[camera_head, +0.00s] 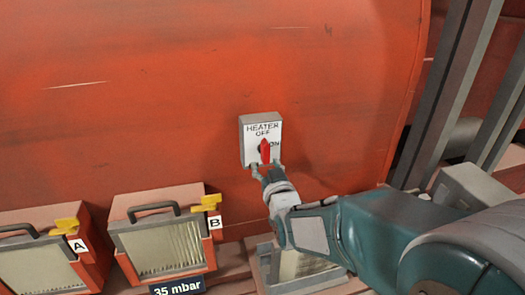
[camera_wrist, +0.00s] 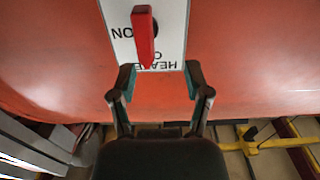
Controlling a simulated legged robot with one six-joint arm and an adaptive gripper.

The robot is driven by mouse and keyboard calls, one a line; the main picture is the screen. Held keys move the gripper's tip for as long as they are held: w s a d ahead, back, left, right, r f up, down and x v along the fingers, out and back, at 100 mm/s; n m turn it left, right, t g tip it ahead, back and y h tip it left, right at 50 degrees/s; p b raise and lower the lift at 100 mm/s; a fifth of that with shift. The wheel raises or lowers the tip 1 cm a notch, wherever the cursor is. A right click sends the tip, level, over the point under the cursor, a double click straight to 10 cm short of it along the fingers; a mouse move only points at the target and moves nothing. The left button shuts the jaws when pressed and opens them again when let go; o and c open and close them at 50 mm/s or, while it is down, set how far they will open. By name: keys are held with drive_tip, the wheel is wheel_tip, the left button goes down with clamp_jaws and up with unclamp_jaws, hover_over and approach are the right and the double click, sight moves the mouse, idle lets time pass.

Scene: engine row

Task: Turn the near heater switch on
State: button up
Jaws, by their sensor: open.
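The heater switch is a white plate on a grey box (camera_head: 247,150) on the red-orange tank wall, labelled HEATER, OFF at the top and ON at the right. Its red handle (camera_head: 265,151) points up toward OFF. In the wrist view the plate (camera_wrist: 174,20) appears upside down, and the red handle (camera_wrist: 145,40) has its tip over the OFF lettering. My gripper (camera_head: 265,166) is at the lower edge of the switch in the head view. In the wrist view my gripper (camera_wrist: 158,78) is open and empty, its fingers on either side of the handle tip's line, apart from the handle.
Two filter boxes, A (camera_head: 38,265) and B (camera_head: 165,240), with yellow latches stand at lower left. A 35 mbar sign (camera_head: 178,288) is below B. Another box (camera_head: 290,268) is partly hidden under my arm. Grey posts (camera_head: 445,95) rise at right. The tank wall around the switch is clear.

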sight(267, 153)
drive_tip(key=w, duration=0.6)
drive_tip(key=shift+w+d+r, duration=0.1)
drive_tip(key=shift+w+d, duration=0.15)
drive_tip(key=shift+w, duration=0.15)
drive_tip(key=shift+a, duration=0.75)
drive_tip(key=shift+d, duration=0.15)
drive_tip(key=c, duration=0.4)
drive_tip(key=shift+d, duration=0.35)
clamp_jaws()
